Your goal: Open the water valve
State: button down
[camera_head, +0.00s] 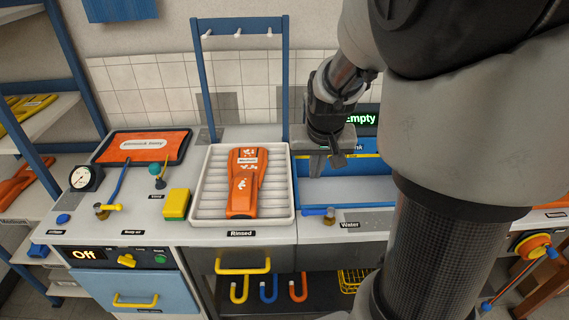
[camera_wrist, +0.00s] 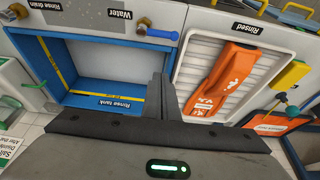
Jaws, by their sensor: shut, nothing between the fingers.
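The water valve (camera_head: 329,218) is a small brass fitting with a blue lever, on the counter's front ledge beside the "Water" label (camera_head: 349,225). Its lever points left, along the front edge. In the wrist view the valve (camera_wrist: 142,25) is at the top centre, its blue lever (camera_wrist: 162,34) pointing right. My gripper (camera_head: 327,170) is shut and empty above the left end of the blue rinse tank (camera_head: 345,190), behind the valve and apart from it. The closed fingers also show in the wrist view (camera_wrist: 162,90). My arm hides the tank's right part in the head view.
A green "Empty" display (camera_head: 362,118) stands behind the tank. The space above the front ledge looks clear.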

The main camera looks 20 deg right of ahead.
aim_at(317, 212)
jog(key=b+x, duration=0.2)
jog(key=x, duration=0.8)
jog(key=shift+f, duration=0.1)
jog(key=s, duration=0.1)
jog(key=s+a, duration=0.1)
jog(key=s, duration=0.1)
jog(key=shift+f, duration=0.2)
jog(key=shift+s+f, duration=0.1)
jog(key=shift+s, duration=0.25)
jog(key=shift+f+b, duration=0.15)
jog(key=shift+b, duration=0.25)
jog(key=shift+s+a+n+b, duration=0.1)
jog(key=shift+n+b, duration=0.2)
